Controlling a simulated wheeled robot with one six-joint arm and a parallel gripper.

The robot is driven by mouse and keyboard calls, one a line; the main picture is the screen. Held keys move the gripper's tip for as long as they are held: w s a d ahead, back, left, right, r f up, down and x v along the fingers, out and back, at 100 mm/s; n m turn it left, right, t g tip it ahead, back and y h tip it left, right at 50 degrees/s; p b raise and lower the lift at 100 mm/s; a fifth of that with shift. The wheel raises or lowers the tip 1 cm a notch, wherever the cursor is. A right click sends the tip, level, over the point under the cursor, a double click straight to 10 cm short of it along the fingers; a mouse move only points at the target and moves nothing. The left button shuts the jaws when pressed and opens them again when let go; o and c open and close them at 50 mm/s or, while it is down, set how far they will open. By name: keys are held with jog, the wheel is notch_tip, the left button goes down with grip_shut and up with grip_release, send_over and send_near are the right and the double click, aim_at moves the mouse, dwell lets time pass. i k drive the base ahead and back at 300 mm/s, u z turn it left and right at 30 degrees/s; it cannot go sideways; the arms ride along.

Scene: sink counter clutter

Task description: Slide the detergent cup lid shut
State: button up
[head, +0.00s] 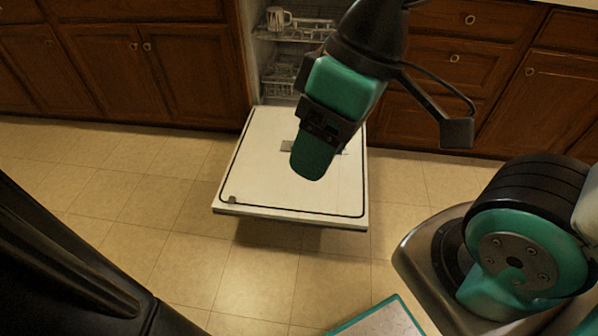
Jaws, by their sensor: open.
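The dishwasher door (255,180) is folded down, with its pale inner face upward. A small grey detergent cup (287,147) shows near the middle of the door. My gripper (309,165) is above the door, just right of the visible part of the cup, and covers part of that area. Its fingers overlap in this view, and I see nothing held in them. Whether it touches the door or the lid cannot be told. The lid's position is too small and too covered to make out.
The dishwasher racks (290,75) are inside the opening behind the door, with a light mug (278,18) in the upper one. Brown cabinets (150,60) stand on both sides. The tiled floor (130,190) is clear left of the door.

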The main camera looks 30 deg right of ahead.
aim_at(287, 146)
jog(key=z, duration=0.7)
jog(key=i, duration=1.6)
jog(key=u, duration=0.7)
